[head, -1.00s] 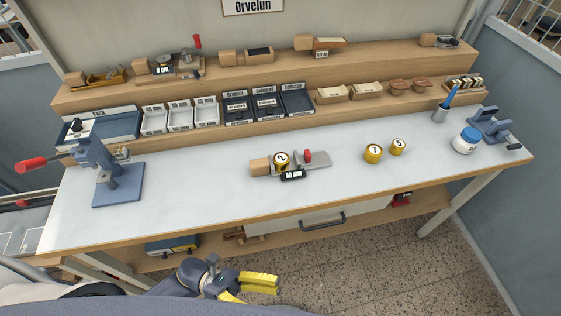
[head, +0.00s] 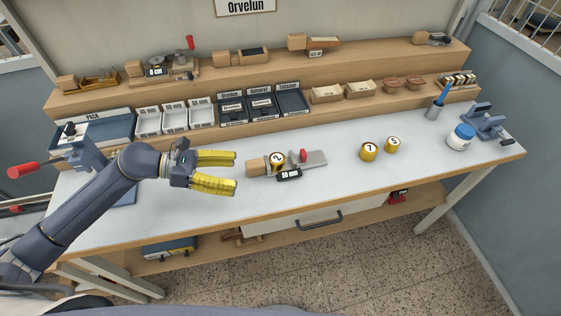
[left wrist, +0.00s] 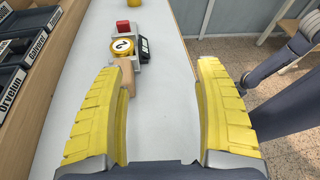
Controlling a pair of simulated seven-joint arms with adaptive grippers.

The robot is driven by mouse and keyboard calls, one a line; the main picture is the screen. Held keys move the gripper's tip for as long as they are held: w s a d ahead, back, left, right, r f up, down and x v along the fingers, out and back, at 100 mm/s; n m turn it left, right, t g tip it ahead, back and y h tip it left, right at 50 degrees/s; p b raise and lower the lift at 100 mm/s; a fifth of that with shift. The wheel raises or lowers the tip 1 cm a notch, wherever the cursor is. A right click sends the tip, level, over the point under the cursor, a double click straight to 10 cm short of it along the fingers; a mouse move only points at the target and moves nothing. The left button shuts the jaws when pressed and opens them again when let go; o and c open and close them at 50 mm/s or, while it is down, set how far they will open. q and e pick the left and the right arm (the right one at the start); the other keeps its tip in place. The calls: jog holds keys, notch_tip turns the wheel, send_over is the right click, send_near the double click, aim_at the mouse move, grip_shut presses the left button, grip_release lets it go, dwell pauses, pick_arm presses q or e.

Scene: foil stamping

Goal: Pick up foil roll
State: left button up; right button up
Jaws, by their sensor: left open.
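A gold foil roll marked 2 (head: 277,160) sits on a small grey fixture (head: 316,159) with a wooden block, a red knob and a "50 mm" label; the roll also shows ahead in the left wrist view (left wrist: 122,46). Two more gold foil rolls, marked 7 (head: 369,151) and 5 (head: 392,145), stand to the right on the white worktop. My left gripper (head: 236,173) has yellow fingers spread wide and empty, just left of the wooden block, pointing right. My right gripper is not seen.
A blue press with a red handle (head: 24,169) stands at the left, partly behind my arm. Trays and boxes line the rear shelves. The front middle of the worktop (head: 330,190) is clear.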

pick_arm(q)
jog(key=t+y, duration=0.1)
jog(key=t, duration=0.1)
send_near(275, 158)
jog(key=x, duration=0.4)
jog(key=shift+s+d+r, duration=0.1)
jog(key=shift+d+r, duration=0.05)
jog(key=shift+d, duration=0.05)
jog(key=shift+x, duration=3.2)
jog(key=shift+a, duration=0.1)
jog(key=c, duration=1.1)
jog(key=shift+f, duration=0.35)
jog(key=shift+c, duration=1.4)
jog(key=shift+r, duration=0.15)
